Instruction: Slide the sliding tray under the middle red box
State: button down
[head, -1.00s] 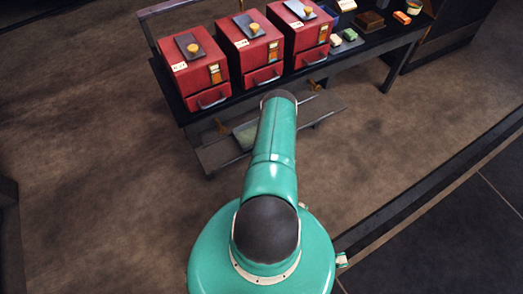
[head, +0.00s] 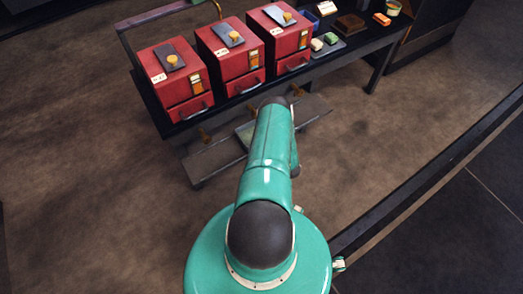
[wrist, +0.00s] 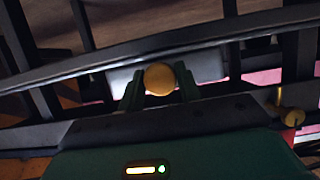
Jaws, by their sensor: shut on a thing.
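The middle red box (head: 225,66) stands on a dark table between two similar red boxes. In the head view a pale grey-green flat piece (head: 243,133), perhaps the sliding tray, shows on the low shelf below the boxes, partly hidden by my arm. In the wrist view my gripper (wrist: 160,84) has its two dark fingers on either side of a round yellow knob (wrist: 160,79) and is shut on it. A light grey plate (wrist: 208,68) lies behind the knob; I cannot tell whether it is the tray. My arm hides the gripper in the head view.
The left red box (head: 175,83) and right red box (head: 281,43) flank the middle one on the table (head: 180,129). The low shelf (head: 205,162) runs beneath. Another brass knob (wrist: 290,115) shows at the wrist view's right. Open floor lies left of the table.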

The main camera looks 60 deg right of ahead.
jog(key=shift+s+d, duration=0.15)
jog(key=shift+d, duration=0.25)
jog(key=c, duration=1)
grip_release()
jog(key=v, duration=1.4)
